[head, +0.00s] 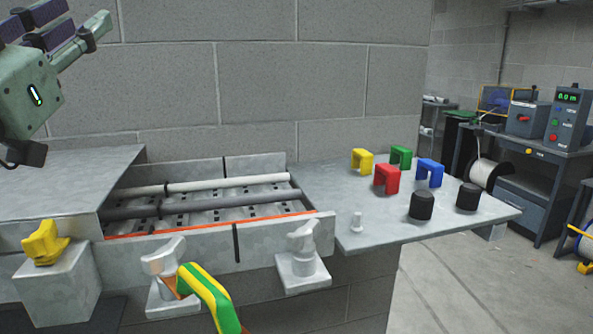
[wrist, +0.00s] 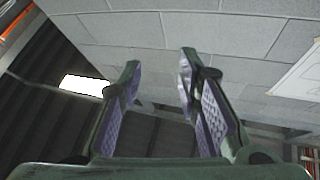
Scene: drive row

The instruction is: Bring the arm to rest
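My gripper (head: 75,25) is raised at the upper left of the head view, above the grey worktop and in front of the block wall. It is partly cut off by the picture edge. In the wrist view my gripper (wrist: 160,62) has its two purple-padded fingers spread apart. Nothing is between them. The wrist camera looks toward the block wall, and the fingers touch nothing that I can see.
A trough with two bars (head: 230,183) lies below right. Yellow (head: 41,240), white (head: 163,257) and other white (head: 302,238) fittings stand in front, with a yellow-green curved piece (head: 207,297). A side shelf (head: 400,225) holds coloured clips and two black knobs.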

